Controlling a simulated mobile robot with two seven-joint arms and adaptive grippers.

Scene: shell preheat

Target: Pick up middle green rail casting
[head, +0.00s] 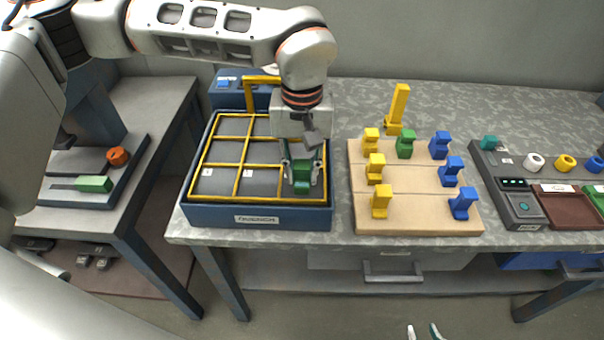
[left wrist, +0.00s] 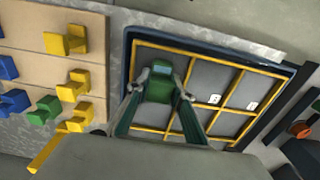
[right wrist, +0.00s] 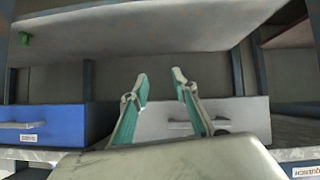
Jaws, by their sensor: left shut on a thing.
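A green casting (head: 302,172) is between the fingers of my left gripper (head: 302,178), which is shut on it at the front right compartment of the blue quench tray (head: 205,216). The left wrist view also shows this casting (left wrist: 159,88) between the fingers, over the grey tray floor. I cannot tell whether it touches the floor. Another green casting (head: 406,145) stands in the back row of the wooden board (head: 415,215), between a yellow and a blue one. My right gripper (right wrist: 160,80) is open and empty, low in front of the bench drawers.
Several yellow castings (head: 375,170) and blue castings (head: 451,172) stand on the board; a taller yellow piece (head: 397,110) stands behind it. A yellow bar frame (head: 244,138) divides the tray. A console with coloured rings (head: 519,205) is at right. A side table (head: 60,222) is at left.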

